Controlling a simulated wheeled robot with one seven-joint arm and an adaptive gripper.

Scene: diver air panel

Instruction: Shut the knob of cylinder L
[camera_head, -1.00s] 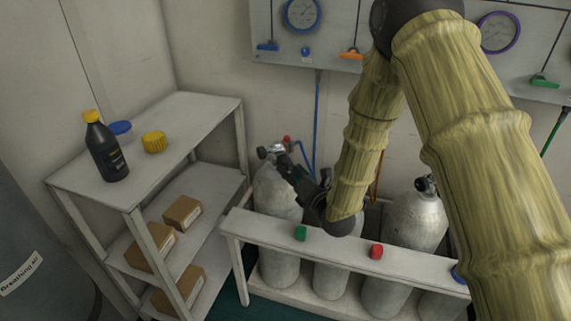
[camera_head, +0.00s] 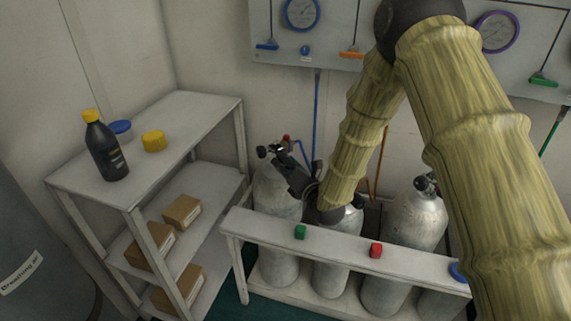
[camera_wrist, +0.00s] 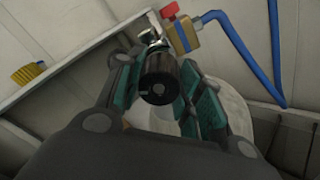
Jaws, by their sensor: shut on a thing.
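Several grey cylinders stand in a rack under the wall panel. In the head view my gripper (camera_head: 286,165) is at the valve on top of the leftmost cylinder (camera_head: 275,195). In the wrist view my gripper (camera_wrist: 160,95) is shut on a black ribbed knob (camera_wrist: 158,78), one finger on each side of it. Behind the knob is the silver valve (camera_wrist: 150,37) with a brass block (camera_wrist: 181,33), a red cap and a blue hose. I see no letter on the cylinder. My arm hides part of the neighbouring cylinder.
A rack rail (camera_head: 340,252) with green, red and blue blocks runs in front of the cylinders. To the left is a shelf unit (camera_head: 80,184) with a black bottle (camera_head: 106,150), a yellow cap (camera_head: 154,141) and boxes. A panel with gauges (camera_head: 302,13) hangs behind.

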